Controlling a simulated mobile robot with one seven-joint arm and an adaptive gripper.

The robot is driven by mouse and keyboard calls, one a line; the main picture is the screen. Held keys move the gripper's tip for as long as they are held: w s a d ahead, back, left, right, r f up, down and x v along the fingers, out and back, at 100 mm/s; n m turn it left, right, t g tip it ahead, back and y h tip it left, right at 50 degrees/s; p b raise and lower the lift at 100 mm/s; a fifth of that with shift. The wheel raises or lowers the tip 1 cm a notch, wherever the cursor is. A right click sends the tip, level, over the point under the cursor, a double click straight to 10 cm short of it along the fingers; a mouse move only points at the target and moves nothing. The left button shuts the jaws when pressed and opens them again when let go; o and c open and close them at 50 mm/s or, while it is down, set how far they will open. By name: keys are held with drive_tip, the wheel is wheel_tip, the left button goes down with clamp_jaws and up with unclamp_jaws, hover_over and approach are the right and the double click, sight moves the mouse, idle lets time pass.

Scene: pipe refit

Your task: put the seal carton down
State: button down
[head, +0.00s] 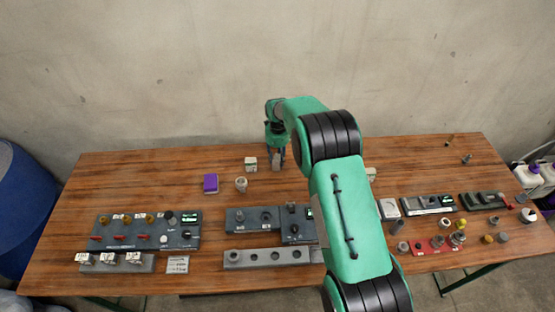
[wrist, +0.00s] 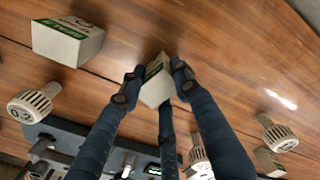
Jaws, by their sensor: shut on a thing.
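My gripper (wrist: 156,80) is shut on a small pale carton with a green-marked face (wrist: 157,83), held between the fingertips. In the head view my gripper (head: 276,155) points down over the back middle of the table, and the held carton is mostly hidden there. I cannot tell whether its underside touches the wood. A second pale carton with a green label (wrist: 68,43) sits on the table to the left in the wrist view; it also shows left of my gripper in the head view (head: 250,164).
A purple box (head: 210,184) and a pale ribbed cap (head: 241,184) stand left of my gripper. Grey fixture panels (head: 150,230) line the front of the wooden table (head: 130,180). A red tray (head: 432,247) with fittings is at right. The back edge is mostly clear.

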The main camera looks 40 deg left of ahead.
sight(278, 157)
drive_tip(key=shift+f, duration=0.2)
drive_tip(key=c, duration=1.3)
unclamp_jaws()
drive_tip(key=shift+o, duration=0.2)
drive_tip(key=shift+r, duration=0.15)
wheel_tip(278, 157, up, 12)
drive_tip(key=shift+p, duration=0.35)
